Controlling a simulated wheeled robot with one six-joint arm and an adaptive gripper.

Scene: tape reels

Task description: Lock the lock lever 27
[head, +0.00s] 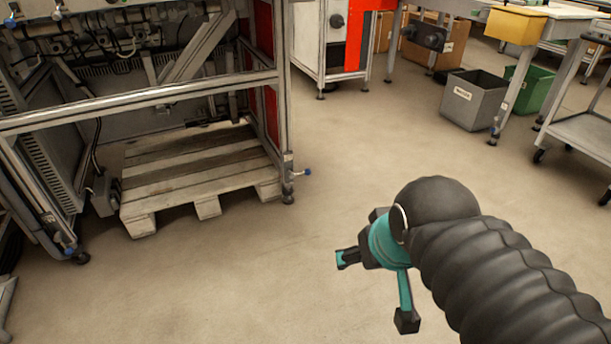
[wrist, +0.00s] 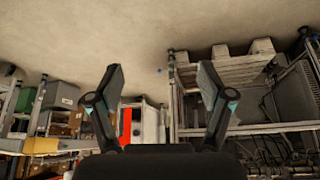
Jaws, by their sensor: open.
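A small blue-tipped lever (head: 303,172) sticks out to the right near the foot of the metal frame's front right leg. It also shows in the wrist view as a blue dot (wrist: 160,70), far off between the fingers. Another blue tip (head: 70,250) is low on the frame's left leg. No number can be read, so I cannot tell which is lock lever 27. My gripper (head: 375,289) is open and empty, hanging over bare floor to the right of the frame and apart from it. Its two spread fingers show in the wrist view (wrist: 160,77).
The metal frame (head: 150,97) stands at the left with a wooden pallet (head: 190,160) beneath it. A grey bin (head: 475,97), a green bin (head: 530,88) and a wheeled cart (head: 585,132) are at the right. The floor (head: 250,270) between is clear.

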